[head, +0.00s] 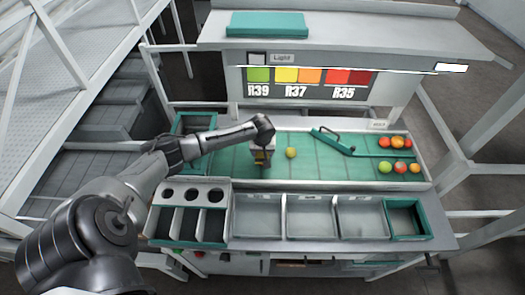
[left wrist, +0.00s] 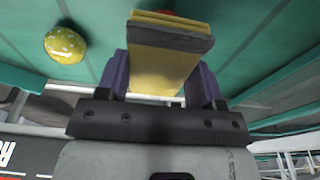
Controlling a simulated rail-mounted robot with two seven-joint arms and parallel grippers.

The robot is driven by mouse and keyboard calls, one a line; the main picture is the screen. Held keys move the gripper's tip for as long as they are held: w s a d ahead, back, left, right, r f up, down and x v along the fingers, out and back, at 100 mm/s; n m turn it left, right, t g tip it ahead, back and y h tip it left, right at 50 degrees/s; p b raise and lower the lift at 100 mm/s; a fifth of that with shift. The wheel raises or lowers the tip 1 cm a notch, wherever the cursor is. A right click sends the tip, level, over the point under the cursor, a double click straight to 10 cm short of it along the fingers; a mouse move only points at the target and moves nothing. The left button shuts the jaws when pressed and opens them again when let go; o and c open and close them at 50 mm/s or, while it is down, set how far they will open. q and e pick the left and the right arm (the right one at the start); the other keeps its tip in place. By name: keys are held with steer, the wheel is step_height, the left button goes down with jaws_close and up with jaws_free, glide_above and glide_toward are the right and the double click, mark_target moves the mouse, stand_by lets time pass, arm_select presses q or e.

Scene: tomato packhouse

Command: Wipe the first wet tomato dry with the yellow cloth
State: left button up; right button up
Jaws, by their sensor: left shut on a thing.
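My left gripper (head: 262,158) hangs over the green bench surface and is shut on the yellow cloth (left wrist: 165,62). In the left wrist view the cloth is a folded yellow pad with a dark grey band, between two purple fingers. A yellow tomato (head: 291,152) sits on the green surface just right of the gripper in the head view, apart from the cloth. In the left wrist view this tomato (left wrist: 65,45) is dotted with pale droplets. A bit of something red (left wrist: 167,12) shows behind the cloth, mostly hidden. My right gripper is not in view.
Several red, orange and green tomatoes (head: 400,168) lie at the bench's right end. Grey bins (head: 310,216), a green-rimmed crate (head: 405,219) and a holed rack (head: 191,194) line the front. The surface around the yellow tomato is clear.

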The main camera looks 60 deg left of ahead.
arm_select(q)
steer(key=shift+f, duration=0.3)
steer(key=shift+w+a, duration=0.1)
steer(key=shift+a, duration=0.05)
stand_by(0.4)
steer(key=shift+w+a+b, duration=0.5)
steer(key=shift+a, duration=0.25)
steer(key=shift+s+d+p, duration=0.15)
steer(key=shift+p, duration=0.3)
steer(key=shift+s+d+p, duration=0.35)
steer(key=shift+d+p, duration=0.2)
steer(key=shift+p, duration=0.25)
steer(key=shift+s+d+p, duration=0.45)
steer(key=shift+d+p, duration=0.3)
steer(key=shift+p, duration=0.45)
steer(key=shift+s+d+p, duration=0.25)
steer(key=shift+d+p, duration=0.15)
steer(key=shift+p, duration=0.1)
steer(key=shift+f, duration=0.1)
